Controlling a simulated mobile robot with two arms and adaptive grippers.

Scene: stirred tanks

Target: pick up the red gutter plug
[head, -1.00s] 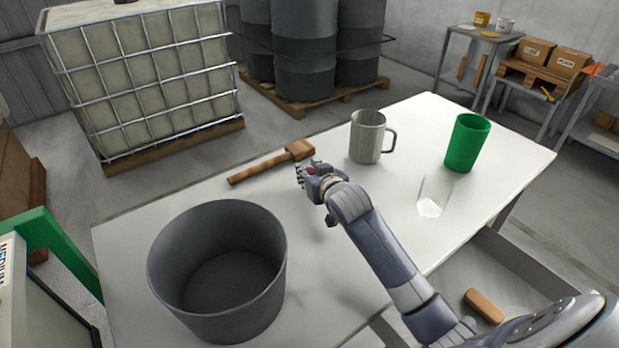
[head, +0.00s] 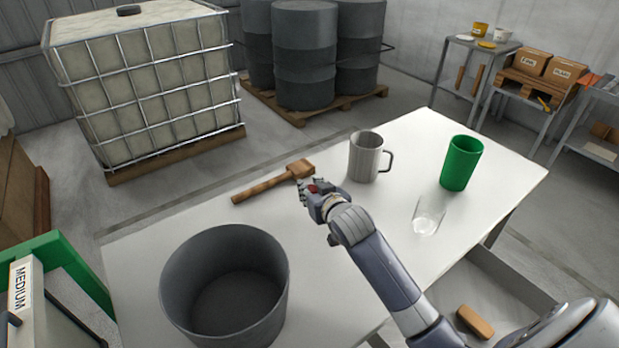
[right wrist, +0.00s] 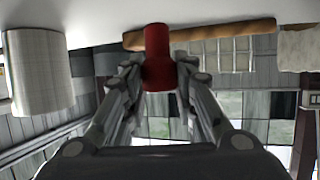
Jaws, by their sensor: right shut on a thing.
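The red gutter plug (right wrist: 158,58) stands out in the right wrist view, between the two fingers of my right gripper (right wrist: 160,78), which is shut on it. In the head view only a small red patch of the plug (head: 313,188) shows, the rest hidden by the fingers. There my right gripper (head: 308,189) is over the white table, just in front of the mallet's head. I cannot tell how far the plug is above the tabletop. My left gripper is not in view.
The wooden mallet (head: 262,188) lies just behind the gripper. A grey mug (head: 364,158), a green cup (head: 461,164) and a clear glass (head: 427,218) stand to the right. A large grey bucket (head: 275,285) stands front left. The right part of the white table (head: 420,135) has bare room.

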